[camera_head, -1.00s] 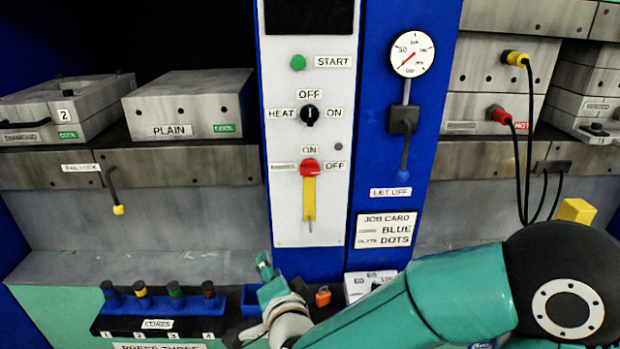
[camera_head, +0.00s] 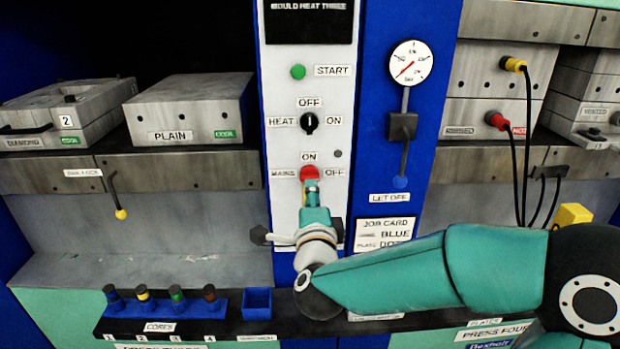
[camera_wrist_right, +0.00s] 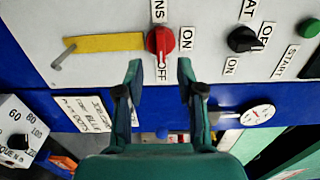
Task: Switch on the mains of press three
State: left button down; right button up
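The red mains knob (camera_head: 309,174) sits on the white panel, with ON above it, OFF to its right and MAINS to its left. In the right wrist view the red knob (camera_wrist_right: 160,42) has a ridge that seems to line up with OFF. A yellow strip (camera_wrist_right: 105,43) runs from the knob to a grey pin (camera_wrist_right: 63,56). My right gripper (camera_head: 311,188) is in front of the knob. In the wrist view its two fingers (camera_wrist_right: 160,65) are spread, with the knob just beyond the gap and nothing between them. My left gripper is not in view.
The black heat knob (camera_head: 308,123) and green start button (camera_head: 297,72) are above the mains knob. A gauge (camera_head: 410,62) with a let-off lever (camera_head: 402,127) is to the right. A core rack (camera_head: 165,307) and blue bin (camera_head: 257,302) stand below. An orange item (camera_wrist_right: 62,160) shows in the wrist view.

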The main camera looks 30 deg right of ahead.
aim_at(310, 176)
jog(key=p+x, duration=0.1)
jog(key=x, duration=0.4)
jog(key=shift+w+d, duration=0.2)
jog(key=shift+w, duration=0.1)
grip_shut()
